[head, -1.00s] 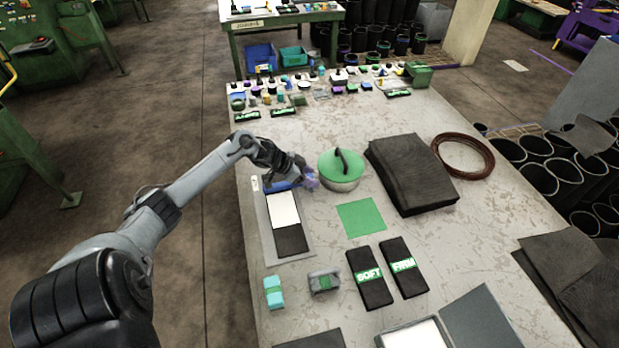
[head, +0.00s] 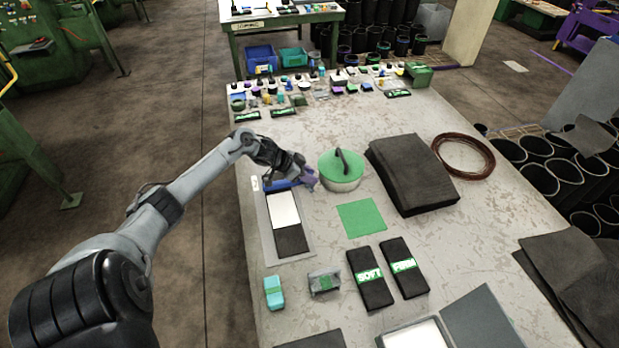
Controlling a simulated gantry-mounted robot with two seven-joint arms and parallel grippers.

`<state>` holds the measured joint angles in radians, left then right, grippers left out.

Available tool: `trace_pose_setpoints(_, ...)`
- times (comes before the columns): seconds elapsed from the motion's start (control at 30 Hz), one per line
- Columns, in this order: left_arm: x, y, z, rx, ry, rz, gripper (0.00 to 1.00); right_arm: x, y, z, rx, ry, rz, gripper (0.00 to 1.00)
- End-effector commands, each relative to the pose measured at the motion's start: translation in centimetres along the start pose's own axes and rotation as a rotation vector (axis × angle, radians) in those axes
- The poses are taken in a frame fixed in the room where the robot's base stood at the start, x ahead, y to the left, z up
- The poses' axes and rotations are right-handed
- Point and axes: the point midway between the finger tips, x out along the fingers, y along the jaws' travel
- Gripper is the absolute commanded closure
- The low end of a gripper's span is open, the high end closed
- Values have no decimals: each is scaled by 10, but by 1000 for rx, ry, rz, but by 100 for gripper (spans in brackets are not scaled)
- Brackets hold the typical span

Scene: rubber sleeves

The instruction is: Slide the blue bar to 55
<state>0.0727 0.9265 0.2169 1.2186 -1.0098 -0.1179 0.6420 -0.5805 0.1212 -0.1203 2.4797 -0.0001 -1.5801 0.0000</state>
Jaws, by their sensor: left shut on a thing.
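The blue bar (head: 277,186) lies across the upper end of a flat grey board (head: 272,241) near the table's left edge. Below the bar, the board carries a white panel (head: 285,209) and a black panel (head: 292,241). My left gripper (head: 306,180) is at the right end of the bar, shut on it, and covers part of it. A purple-blue patch shows at the fingertips. The scale marks, including 55, are too small to read here. My right gripper is not in view.
A green-lidded pot (head: 340,181) stands close to the right of my left gripper. A green square (head: 361,216), a black stack (head: 411,172) and two black packs lie further right. Small coloured items crowd the table's far end.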

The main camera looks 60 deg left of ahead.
Motion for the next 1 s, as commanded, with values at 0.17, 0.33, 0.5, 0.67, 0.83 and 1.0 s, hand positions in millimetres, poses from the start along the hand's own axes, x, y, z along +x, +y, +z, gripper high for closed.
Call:
trace_pose_setpoints(0.17,0,-19,2,-3,-1,-5,100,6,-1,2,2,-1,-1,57)
trace_pose_setpoints(0.33,0,-19,2,-2,-1,-3,100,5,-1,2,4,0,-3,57)
trace_pose_setpoints(0.5,0,-19,2,-2,-1,-3,60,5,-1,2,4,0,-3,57)
trace_pose_setpoints(0.67,0,-19,2,-2,-1,-2,47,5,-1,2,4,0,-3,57)
trace_pose_setpoints(0.83,0,-19,2,-2,-1,-2,47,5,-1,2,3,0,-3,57)
trace_pose_setpoints(1.0,-5,-19,2,-2,-2,-3,47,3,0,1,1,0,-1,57)
